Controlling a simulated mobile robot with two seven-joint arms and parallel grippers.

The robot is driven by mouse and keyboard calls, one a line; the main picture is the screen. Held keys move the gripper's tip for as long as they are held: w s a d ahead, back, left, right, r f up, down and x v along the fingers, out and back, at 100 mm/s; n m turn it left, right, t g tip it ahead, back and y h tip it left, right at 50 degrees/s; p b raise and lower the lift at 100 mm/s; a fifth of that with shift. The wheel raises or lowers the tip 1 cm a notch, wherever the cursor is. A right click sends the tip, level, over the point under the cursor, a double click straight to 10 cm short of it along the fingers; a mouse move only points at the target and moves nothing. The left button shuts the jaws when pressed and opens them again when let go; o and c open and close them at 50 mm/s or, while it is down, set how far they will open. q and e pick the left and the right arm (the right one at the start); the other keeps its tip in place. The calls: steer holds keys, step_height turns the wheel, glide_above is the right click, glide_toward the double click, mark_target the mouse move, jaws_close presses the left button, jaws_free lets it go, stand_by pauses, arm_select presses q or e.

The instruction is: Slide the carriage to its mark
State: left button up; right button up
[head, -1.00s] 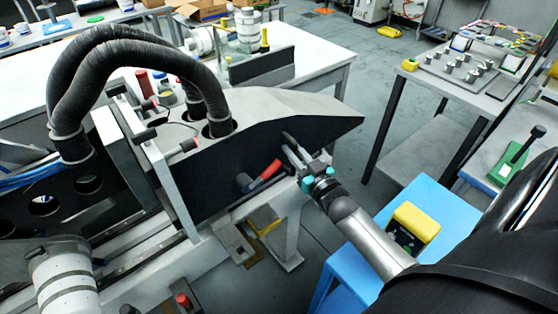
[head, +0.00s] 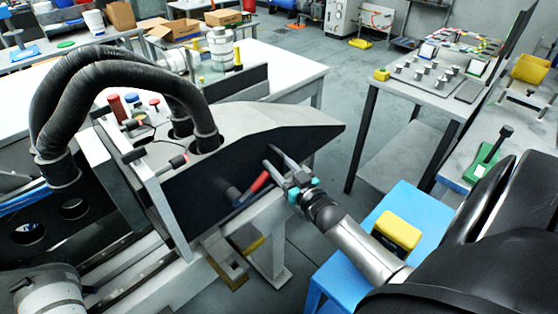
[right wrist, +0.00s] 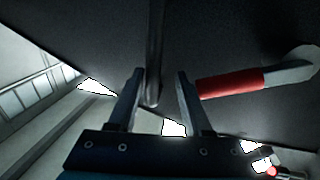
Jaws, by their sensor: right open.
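The carriage (head: 225,180) is probably the large dark-sided housing with a pale sloped top, mounted over pale rails. A red-gripped lever (head: 258,182) sticks out of its dark side; it also shows in the right wrist view (right wrist: 232,82). My right gripper (head: 272,157) is at that side, just right of the lever. In the right wrist view my right gripper (right wrist: 159,74) is open, its two fingers on either side of a slim grey bar (right wrist: 154,45); I cannot tell whether they touch it. I cannot make out the mark. My left gripper is not in view.
Thick black hoses (head: 120,65) arch over the housing at left. A blue stool (head: 408,212) with a yellow box (head: 397,230) stands beneath my right arm. A grey bench (head: 430,95) with metal parts is at right. Open floor (head: 310,100) lies beyond the housing's nose.

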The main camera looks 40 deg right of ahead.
step_height(320, 180, up, 20)
steer(key=p, duration=0.4)
